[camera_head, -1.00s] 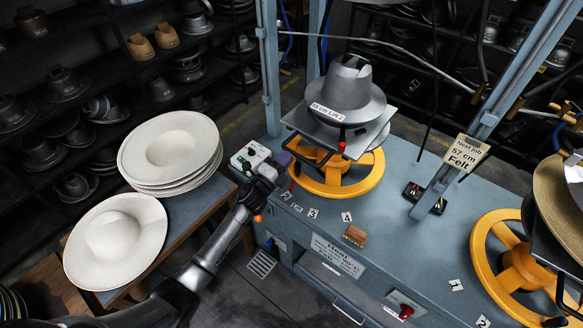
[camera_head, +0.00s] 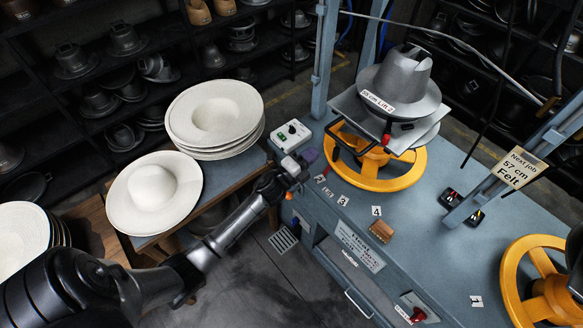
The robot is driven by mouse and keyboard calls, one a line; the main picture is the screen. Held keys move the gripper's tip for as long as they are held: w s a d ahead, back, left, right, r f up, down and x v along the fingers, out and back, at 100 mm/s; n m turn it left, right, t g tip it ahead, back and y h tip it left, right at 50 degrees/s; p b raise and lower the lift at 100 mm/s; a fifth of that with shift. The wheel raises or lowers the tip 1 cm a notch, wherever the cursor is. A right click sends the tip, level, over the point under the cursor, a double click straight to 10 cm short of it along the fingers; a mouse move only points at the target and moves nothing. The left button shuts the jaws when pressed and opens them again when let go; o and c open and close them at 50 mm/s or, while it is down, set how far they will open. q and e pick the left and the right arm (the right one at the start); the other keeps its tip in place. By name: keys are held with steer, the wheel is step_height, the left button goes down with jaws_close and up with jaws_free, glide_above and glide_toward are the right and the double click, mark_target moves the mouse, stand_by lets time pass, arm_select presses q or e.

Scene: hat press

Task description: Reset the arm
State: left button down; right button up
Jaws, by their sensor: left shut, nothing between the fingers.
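My left arm reaches in from the lower left. Its gripper (camera_head: 298,168) is shut and empty, in front of the small control box (camera_head: 289,135) at the left edge of the blue press table (camera_head: 350,215). The fingertips are small and dark; I cannot tell whether they touch the box or the table edge. My right gripper is not in view.
A grey metal hat form (camera_head: 400,85) stands over a yellow handwheel (camera_head: 375,182) on the press. A stack of white felt hats (camera_head: 215,118) and a single white hat (camera_head: 152,193) lie on a side table. Dark shelves with hat forms stand behind.

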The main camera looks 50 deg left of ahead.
arm_select(q)
steer(key=s+f+b, duration=0.1)
steer(key=s, duration=0.6)
steer(key=shift+s+a+f, duration=0.2)
steer(key=shift+s+f, duration=0.05)
steer(key=shift+s, duration=0.1)
steer(key=s+a+f+n+g+y, duration=0.35)
steer(key=a+n+g+y, duration=0.4)
steer(key=n, duration=0.65)
steer(key=s+d+n+g+h, duration=0.3)
steer(key=s+d+g+h, duration=0.35)
steer(key=s+d, duration=1.2)
steer(key=s+d+f+g, duration=0.3)
steer(key=s+f, duration=0.1)
steer(key=s, duration=0.2)
step_height(320, 180, up, 18)
steer(key=p, duration=1.8)
steer(key=shift+w, duration=0.3)
steer(key=shift+r, duration=0.1)
